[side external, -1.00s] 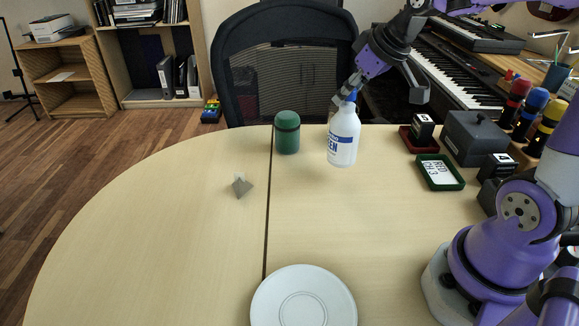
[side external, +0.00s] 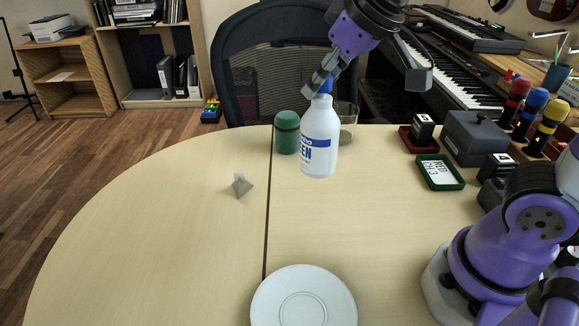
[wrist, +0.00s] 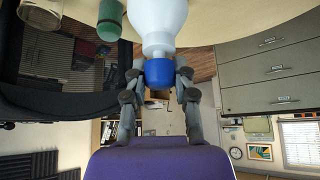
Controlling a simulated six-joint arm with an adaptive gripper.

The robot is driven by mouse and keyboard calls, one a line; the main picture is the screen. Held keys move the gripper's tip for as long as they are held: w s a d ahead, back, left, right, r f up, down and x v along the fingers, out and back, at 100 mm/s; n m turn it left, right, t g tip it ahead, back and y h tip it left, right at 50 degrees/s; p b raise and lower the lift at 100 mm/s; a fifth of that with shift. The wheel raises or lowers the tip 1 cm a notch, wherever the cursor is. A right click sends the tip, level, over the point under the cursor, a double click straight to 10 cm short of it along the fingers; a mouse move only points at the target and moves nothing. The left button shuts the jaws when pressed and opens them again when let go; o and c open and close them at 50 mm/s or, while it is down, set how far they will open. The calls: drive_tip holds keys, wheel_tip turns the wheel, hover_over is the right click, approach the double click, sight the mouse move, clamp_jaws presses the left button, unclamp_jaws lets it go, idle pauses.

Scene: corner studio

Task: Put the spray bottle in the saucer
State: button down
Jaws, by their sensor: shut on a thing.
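The spray bottle (side external: 319,145) is white with a blue cap and a blue label band. My gripper (side external: 318,84) is shut on its blue cap and holds it, tilted slightly, over the far part of the table. In the wrist view my gripper (wrist: 159,75) has a finger on each side of the blue cap, and the white body of the bottle (wrist: 158,18) shows beyond it. The saucer (side external: 303,297) is a white round plate at the near edge of the picture, empty, well in front of the bottle.
A green canister (side external: 286,133) and a clear glass (side external: 347,122) stand behind the bottle. A small grey pyramid (side external: 242,186) sits to the left. A green-rimmed tray (side external: 440,172) and a grey box (side external: 474,137) are at right. The table (side external: 190,240) is clear between bottle and saucer.

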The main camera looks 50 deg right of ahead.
drive_tip(key=s+a+r+n+g+y, duration=0.1)
drive_tip(key=s+a+n+g+y, duration=0.4)
drive_tip(key=s+a+n, duration=1)
drive_tip(key=s+a+n+g+y, duration=0.15)
drive_tip(key=s+a, duration=0.25)
drive_tip(key=s, duration=0.5)
drive_tip(key=w+d+f, duration=0.2)
drive_tip(key=w+f, duration=0.9)
drive_tip(key=shift+w+d+n, duration=0.25)
drive_tip(key=shift+w+n, duration=0.1)
drive_tip(key=shift+n, duration=0.1)
drive_tip(key=shift+f, duration=0.15)
drive_tip(key=c, duration=0.7)
unclamp_jaws()
drive_tip(key=shift+o, duration=0.2)
